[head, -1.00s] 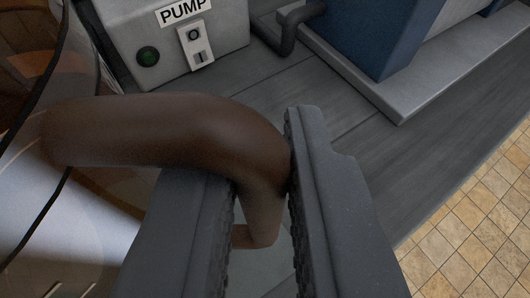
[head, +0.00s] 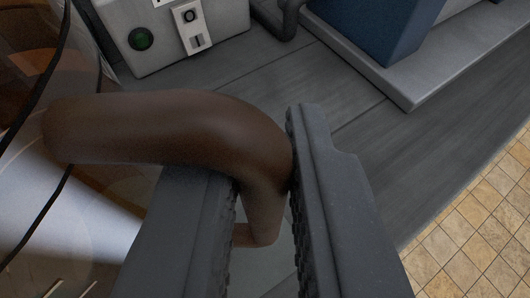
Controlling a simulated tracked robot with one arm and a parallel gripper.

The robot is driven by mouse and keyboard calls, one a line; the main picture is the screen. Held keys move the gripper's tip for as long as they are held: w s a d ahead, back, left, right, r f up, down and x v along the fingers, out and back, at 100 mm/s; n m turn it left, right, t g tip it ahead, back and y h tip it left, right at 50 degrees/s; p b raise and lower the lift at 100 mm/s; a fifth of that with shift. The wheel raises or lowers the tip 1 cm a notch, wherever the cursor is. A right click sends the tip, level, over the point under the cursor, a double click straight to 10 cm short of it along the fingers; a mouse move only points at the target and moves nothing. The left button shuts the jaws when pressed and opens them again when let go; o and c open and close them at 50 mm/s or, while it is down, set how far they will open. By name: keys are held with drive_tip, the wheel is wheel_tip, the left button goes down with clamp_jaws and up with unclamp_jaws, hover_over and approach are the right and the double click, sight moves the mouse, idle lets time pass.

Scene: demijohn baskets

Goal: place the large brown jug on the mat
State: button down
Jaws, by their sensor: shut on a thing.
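The large brown jug (head: 85,205) fills the left side of the head view, cut off by the frame edge. It is glossy and see-through brown, with dark lines across it. Its thick brown handle (head: 165,125) loops out to the right. My gripper (head: 265,150) is shut on the handle, with one jaw on each side of its outer, downward part. The lower end of the handle shows between the jaws. The mat cannot be made out. The jug's base is out of view, so I cannot tell whether it touches a surface.
A grey pump box (head: 150,55) with a green button and a switch stands at the upper left, near the jug. A blue machine (head: 375,25) on a pale plinth (head: 410,90) is at the upper right. Grey planked surface (head: 380,165) lies between; tiled floor (head: 470,230) is at lower right.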

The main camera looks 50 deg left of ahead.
drive_tip(key=shift+f, duration=0.5)
idle(0.3)
drive_tip(key=c, duration=1.3)
unclamp_jaws()
drive_tip(key=shift+c, duration=0.2)
drive_tip(key=v, duration=1.3)
drive_tip(key=shift+s+d+p, duration=0.25)
drive_tip(key=shift+p, duration=0.15)
drive_tip(key=shift+r, duration=0.1)
